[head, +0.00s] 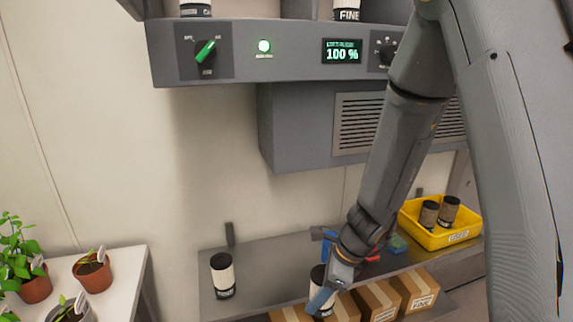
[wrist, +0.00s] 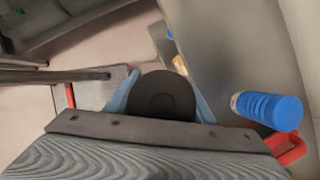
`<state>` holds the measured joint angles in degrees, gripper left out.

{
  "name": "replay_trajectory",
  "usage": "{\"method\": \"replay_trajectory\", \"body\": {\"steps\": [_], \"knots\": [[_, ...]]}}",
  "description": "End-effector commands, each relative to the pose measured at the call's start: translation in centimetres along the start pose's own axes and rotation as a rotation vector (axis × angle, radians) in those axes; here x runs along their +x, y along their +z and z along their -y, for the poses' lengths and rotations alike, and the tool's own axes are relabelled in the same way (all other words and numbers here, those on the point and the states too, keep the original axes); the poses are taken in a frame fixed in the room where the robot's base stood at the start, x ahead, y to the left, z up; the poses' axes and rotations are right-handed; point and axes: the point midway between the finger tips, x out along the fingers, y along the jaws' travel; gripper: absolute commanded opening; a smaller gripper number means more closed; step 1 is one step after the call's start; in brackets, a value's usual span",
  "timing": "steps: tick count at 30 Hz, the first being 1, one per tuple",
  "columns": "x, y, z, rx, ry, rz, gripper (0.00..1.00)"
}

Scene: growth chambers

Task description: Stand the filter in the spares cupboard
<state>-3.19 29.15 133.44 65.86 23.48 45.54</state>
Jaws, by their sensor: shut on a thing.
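My gripper (head: 321,297) is low in the middle of the head view, at the front of the grey shelf. Its blue fingers are shut on a filter (head: 317,274), a pale cylinder with dark ends, partly hidden by the fingers and wrist. In the wrist view the filter's dark round end (wrist: 162,94) sits between the two blue fingers. A second filter (head: 222,277) stands upright on the shelf's left part, apart from my gripper. I cannot make out a spares cupboard in either view.
A yellow bin marked USED (head: 440,236) holds two filters at the shelf's right. Cardboard boxes (head: 378,300) stand below the shelf's front. A blue ribbed object (wrist: 268,110) is right of the filter in the wrist view. Potted plants (head: 92,270) stand on the left table.

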Motion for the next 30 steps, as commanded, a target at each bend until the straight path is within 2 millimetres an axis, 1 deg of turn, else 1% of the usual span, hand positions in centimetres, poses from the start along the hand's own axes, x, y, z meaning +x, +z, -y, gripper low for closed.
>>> {"method": "replay_trajectory", "body": {"steps": [1, 5, 8, 10, 14, 15, 18, 21, 24, 27, 30], "knots": [[0.5, 0.1, 0.5, -0.072, 0.029, 0.000, 0.23], [1.7, 0.1, 1.4, -0.306, 0.128, 0.000, 0.23], [2.8, -0.5, 2.2, -0.525, 0.219, 0.000, 0.23], [3.5, -1.4, 2.7, -0.698, 0.291, 0.000, 0.23], [4.6, -4.2, 3.9, -1.035, 0.433, 0.001, 0.23], [4.8, -5.2, 4.4, -1.134, 0.473, 0.001, 0.23], [5.1, -7.9, 5.6, -1.352, 0.564, 0.001, 0.23], [5.1, -10.1, 6.7, -1.517, 0.631, 0.000, 0.23], [5.0, -11.6, 7.6, -1.625, 0.675, 0.001, 0.23], [5.0, -12.4, 8.1, -1.679, 0.696, 0.001, 0.23], [4.9, -12.6, 8.2, -1.696, 0.703, 0.001, 0.23]]}}
